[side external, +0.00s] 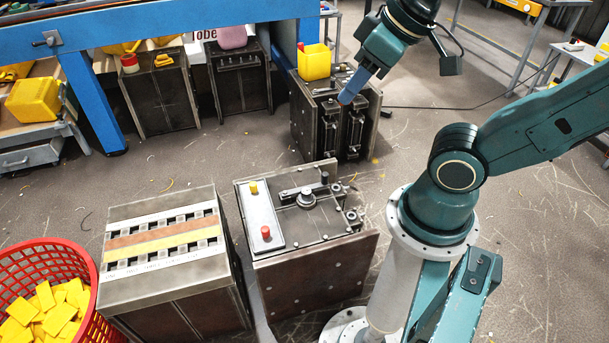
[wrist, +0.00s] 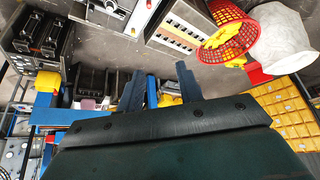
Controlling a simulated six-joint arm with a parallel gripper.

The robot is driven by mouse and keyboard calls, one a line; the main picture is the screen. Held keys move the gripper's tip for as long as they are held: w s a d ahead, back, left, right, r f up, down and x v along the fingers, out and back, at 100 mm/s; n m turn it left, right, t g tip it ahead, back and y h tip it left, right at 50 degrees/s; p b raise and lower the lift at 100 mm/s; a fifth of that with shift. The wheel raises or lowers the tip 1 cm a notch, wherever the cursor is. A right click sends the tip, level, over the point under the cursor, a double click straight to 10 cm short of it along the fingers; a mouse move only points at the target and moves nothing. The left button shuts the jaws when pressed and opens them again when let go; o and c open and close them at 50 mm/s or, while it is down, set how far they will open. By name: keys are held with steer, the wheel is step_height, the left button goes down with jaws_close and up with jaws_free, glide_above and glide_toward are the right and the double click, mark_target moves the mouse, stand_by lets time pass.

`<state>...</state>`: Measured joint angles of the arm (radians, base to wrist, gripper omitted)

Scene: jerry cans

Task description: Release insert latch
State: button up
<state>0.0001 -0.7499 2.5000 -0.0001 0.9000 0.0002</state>
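A dark metal box (side external: 301,118) stands at the back with two black slotted mechanisms (side external: 341,130) set side by side in it. A yellow container (side external: 314,62) sits on its top left. I cannot tell which part is the insert latch. My gripper (side external: 347,98) hangs above the box in the side view, its blue fingers pointing down toward the mechanisms; contact is unclear. In the wrist view, my gripper (wrist: 159,76) has its two fingers apart with nothing held between them. The two black mechanisms (wrist: 40,32) show there at the upper left, away from the fingers.
A metal box with a knob and lever (side external: 306,198) stands centre front, with a red button and a yellow button. A striped slotted box (side external: 165,241) is left of it. A red basket (side external: 77,264) holds yellow pieces. A blue frame (side external: 95,100) stands behind. Floor between is clear.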

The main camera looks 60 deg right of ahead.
steer(key=shift+w, duration=0.15)
jaws_close()
steer(key=w+d+f+m+g+h, duration=0.2)
steer(key=w+d+f+m, duration=0.3)
steer(key=w+f+m, duration=0.35)
steer(key=w+d+f+m+g+h, duration=0.1)
steer(key=w+d+f+m+h, duration=0.1)
steer(key=w+d+f+m, duration=0.55)
steer(key=s+d+f+m+g+h, duration=0.1)
steer(key=f+m, duration=0.3)
steer(key=f, duration=0.6)
steer(key=d+f+m+g+h, duration=0.1)
steer(key=d+f+m, duration=0.2)
steer(key=f, duration=0.8)
steer(key=s+d+f+m+g+h, duration=0.1)
steer(key=d+f+m, duration=0.2)
steer(key=f, duration=0.7)
steer(key=shift+s+f+m, duration=0.2)
steer(key=shift+s+m, duration=0.15)
steer(key=shift+m, duration=0.45)
steer(key=shift+d, duration=0.1)
